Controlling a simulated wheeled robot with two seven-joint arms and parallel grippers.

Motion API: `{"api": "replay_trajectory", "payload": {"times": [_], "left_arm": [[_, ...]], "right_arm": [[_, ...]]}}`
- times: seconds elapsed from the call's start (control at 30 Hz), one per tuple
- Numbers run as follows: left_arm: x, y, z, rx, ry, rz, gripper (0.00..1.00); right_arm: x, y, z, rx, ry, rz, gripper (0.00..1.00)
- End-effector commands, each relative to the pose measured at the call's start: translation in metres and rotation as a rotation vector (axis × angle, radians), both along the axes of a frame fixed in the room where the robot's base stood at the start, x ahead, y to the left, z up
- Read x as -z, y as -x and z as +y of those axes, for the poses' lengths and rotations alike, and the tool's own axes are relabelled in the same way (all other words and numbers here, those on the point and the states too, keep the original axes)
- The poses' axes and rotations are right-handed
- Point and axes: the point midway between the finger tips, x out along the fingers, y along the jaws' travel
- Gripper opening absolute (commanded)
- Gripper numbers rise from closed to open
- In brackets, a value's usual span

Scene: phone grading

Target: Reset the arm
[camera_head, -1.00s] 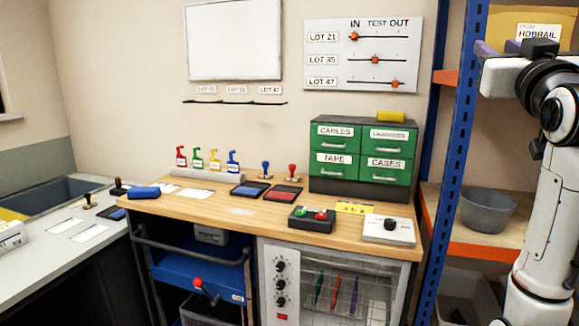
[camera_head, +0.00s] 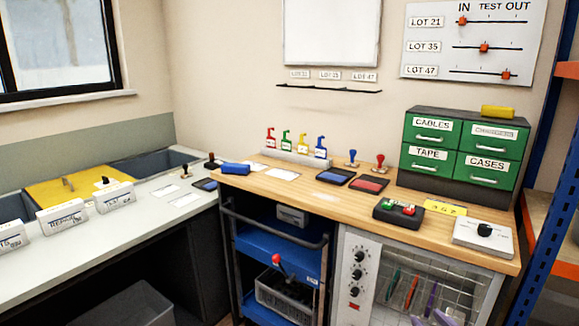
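Only the tips of my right gripper (camera_head: 431,319) show, as two purple fingertips at the bottom edge of the head view. The rest of my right gripper and arm is out of frame. My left gripper and arm are not in view.
A wooden bench (camera_head: 325,206) carries a green drawer cabinet (camera_head: 465,150), ink pads, stamps, a button box (camera_head: 398,210) and a white dial box (camera_head: 483,237). A grey counter (camera_head: 130,217) is at left. Blue shelving (camera_head: 553,235) stands at right.

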Motion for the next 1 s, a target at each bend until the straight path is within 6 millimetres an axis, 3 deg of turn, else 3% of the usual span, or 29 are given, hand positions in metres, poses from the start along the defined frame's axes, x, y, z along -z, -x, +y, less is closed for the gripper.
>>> {"api": "replay_trajectory", "payload": {"times": [0.03, 0.2, 0.3, 0.4, 0.5, 0.6, 1.0], "left_arm": [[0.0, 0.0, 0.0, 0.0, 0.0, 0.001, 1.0], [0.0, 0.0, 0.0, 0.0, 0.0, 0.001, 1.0], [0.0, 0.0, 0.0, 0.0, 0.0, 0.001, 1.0], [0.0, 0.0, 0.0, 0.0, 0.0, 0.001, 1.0], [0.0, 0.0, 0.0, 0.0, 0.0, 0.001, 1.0], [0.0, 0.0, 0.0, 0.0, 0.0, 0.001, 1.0], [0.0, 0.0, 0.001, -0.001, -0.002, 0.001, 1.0]], "right_arm": [[0.038, 0.023, 0.015, -0.02, -0.024, 0.059, 0.31], [0.131, 0.101, 0.061, -0.077, -0.106, 0.207, 0.31], [0.173, 0.154, 0.087, -0.099, -0.159, 0.288, 0.31], [0.201, 0.2, 0.108, -0.111, -0.206, 0.353, 0.31], [0.218, 0.234, 0.123, -0.117, -0.241, 0.398, 0.31], [0.226, 0.253, 0.131, -0.118, -0.261, 0.422, 0.31], [0.229, 0.259, 0.134, -0.12, -0.267, 0.43, 0.31]]}}
